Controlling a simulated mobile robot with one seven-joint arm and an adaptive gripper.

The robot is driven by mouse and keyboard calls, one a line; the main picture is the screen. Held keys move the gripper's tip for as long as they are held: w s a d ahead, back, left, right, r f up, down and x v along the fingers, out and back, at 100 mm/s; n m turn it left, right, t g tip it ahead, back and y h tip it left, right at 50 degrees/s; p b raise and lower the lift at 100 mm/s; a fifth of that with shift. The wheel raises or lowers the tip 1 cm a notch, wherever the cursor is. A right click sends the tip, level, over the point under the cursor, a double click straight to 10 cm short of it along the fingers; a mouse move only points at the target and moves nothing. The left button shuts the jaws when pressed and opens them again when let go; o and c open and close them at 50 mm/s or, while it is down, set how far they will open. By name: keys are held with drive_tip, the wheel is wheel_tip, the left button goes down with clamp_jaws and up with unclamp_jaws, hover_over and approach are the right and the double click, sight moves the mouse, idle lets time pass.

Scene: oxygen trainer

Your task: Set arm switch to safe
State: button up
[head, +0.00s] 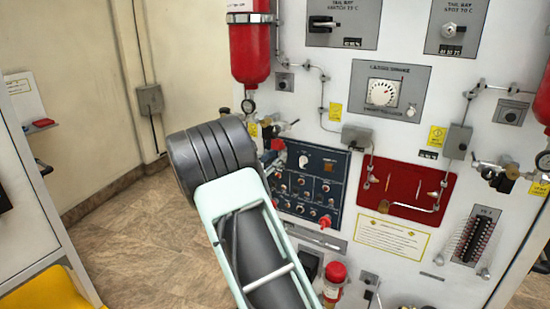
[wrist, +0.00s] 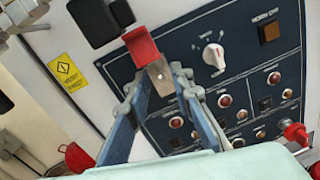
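The dark blue control panel (head: 312,184) is mounted on the light wall unit. At its upper left is a switch with a red guard (wrist: 143,46), which seems raised; a small metal piece (wrist: 160,76) sits below the guard. The red guard (head: 277,145) also shows beside my arm in the head view. My gripper (wrist: 163,72) is right at this switch, its blue-grey fingers narrowing toward the metal piece on both sides. A gap shows between the fingers, but I cannot tell whether they touch it. The toggle position is unclear.
A white-pointer rotary knob (wrist: 214,54) and an amber square (wrist: 269,32) sit right of the switch. Red emergency-type knob (wrist: 295,132) protrudes at the lower right. Red cylinder (head: 249,52) and black fittings (wrist: 98,20) are close above the panel. Floor (head: 130,230) at left is clear.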

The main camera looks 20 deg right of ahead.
clamp_jaws()
